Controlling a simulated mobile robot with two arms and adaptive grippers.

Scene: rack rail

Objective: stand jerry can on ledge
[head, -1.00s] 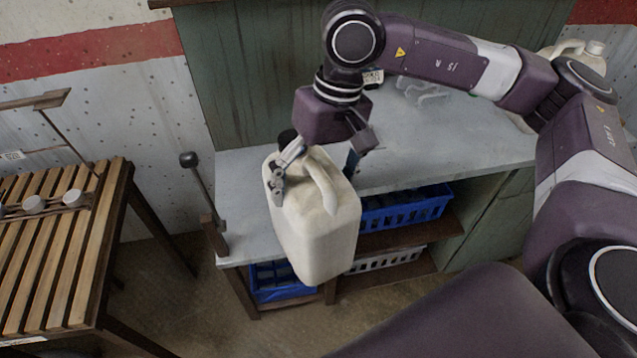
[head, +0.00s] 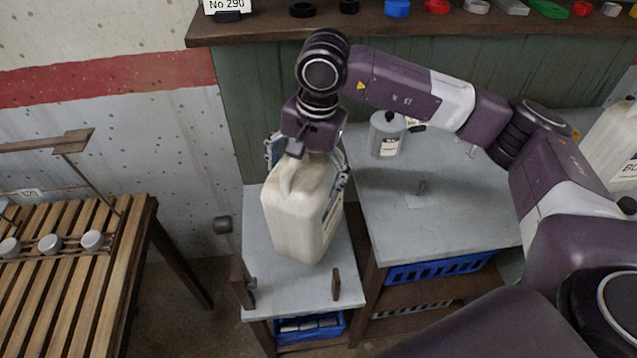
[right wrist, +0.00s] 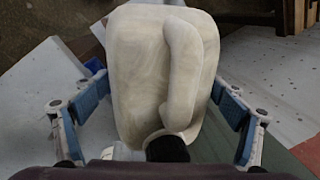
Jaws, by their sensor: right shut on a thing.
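The cream jerry can (head: 292,222) hangs upright or nearly so below my right gripper (head: 310,165), over the left grey worktop (head: 300,290). Whether its base touches that top cannot be told. In the right wrist view, the can (right wrist: 145,65) with its long handle and dark cap is between the blue-padded fingers of the right gripper (right wrist: 165,98), which is shut on its sides. A brown ledge (head: 400,24) runs along the back wall above the green panel. My left gripper is out of view.
A lever with a dark knob (head: 223,225) and a short brown post (head: 336,284) stand at the worktop's edges. A grey jug (head: 386,136) and another white can (head: 612,145) stand on the right grey bench (head: 440,220). A slatted wooden table (head: 70,280) stands left.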

